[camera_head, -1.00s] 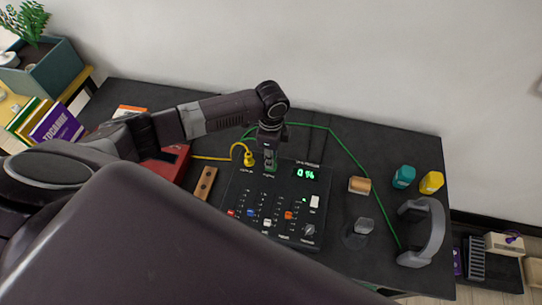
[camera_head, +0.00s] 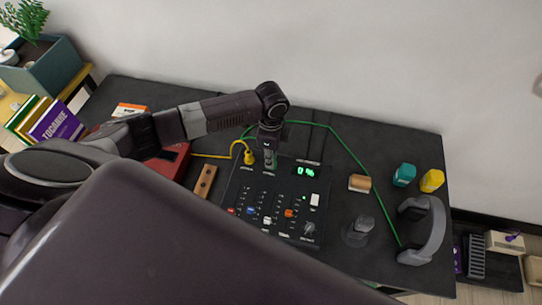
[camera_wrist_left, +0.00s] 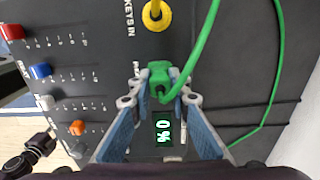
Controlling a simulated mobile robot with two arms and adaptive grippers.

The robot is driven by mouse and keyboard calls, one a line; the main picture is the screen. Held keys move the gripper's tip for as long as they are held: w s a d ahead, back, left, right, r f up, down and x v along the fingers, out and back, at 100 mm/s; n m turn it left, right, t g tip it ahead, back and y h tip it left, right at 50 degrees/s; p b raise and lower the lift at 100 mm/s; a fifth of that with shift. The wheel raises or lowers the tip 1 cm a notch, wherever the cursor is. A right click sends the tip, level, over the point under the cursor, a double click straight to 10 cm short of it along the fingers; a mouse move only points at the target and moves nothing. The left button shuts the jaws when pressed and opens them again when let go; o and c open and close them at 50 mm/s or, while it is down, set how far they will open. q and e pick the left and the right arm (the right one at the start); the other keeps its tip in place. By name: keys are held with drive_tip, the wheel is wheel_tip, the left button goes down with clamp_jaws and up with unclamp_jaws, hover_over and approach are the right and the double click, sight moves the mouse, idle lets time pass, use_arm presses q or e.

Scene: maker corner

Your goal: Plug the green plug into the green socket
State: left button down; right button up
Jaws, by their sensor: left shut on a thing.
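My left gripper (camera_head: 270,164) points down over the back edge of the black mixer panel (camera_head: 245,208). In the left wrist view its two fingers (camera_wrist_left: 160,98) are shut on the green plug (camera_wrist_left: 159,74). A green cable (camera_wrist_left: 205,45) leads from the plug and crosses the table toward the headphones (camera_head: 432,238). The green socket is hidden under the plug and fingers, and I cannot tell whether the plug is seated in it.
A yellow plug (camera_head: 249,157) with a yellow cable stands in the panel beside my gripper. The lit display (camera_head: 306,171) reads 0%. A wooden strip (camera_head: 204,182) lies left of the panel. Teal (camera_head: 404,175) and yellow (camera_head: 432,181) items stand at the right.

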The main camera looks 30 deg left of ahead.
use_arm(q)
drive_tip(key=shift+f, duration=0.1)
drive_tip(key=c, duration=1.7)
unclamp_jaws()
drive_tip(key=shift+c, duration=0.2)
wheel_tip(320, 180, up, 12)
drive_tip(key=shift+s, duration=0.1)
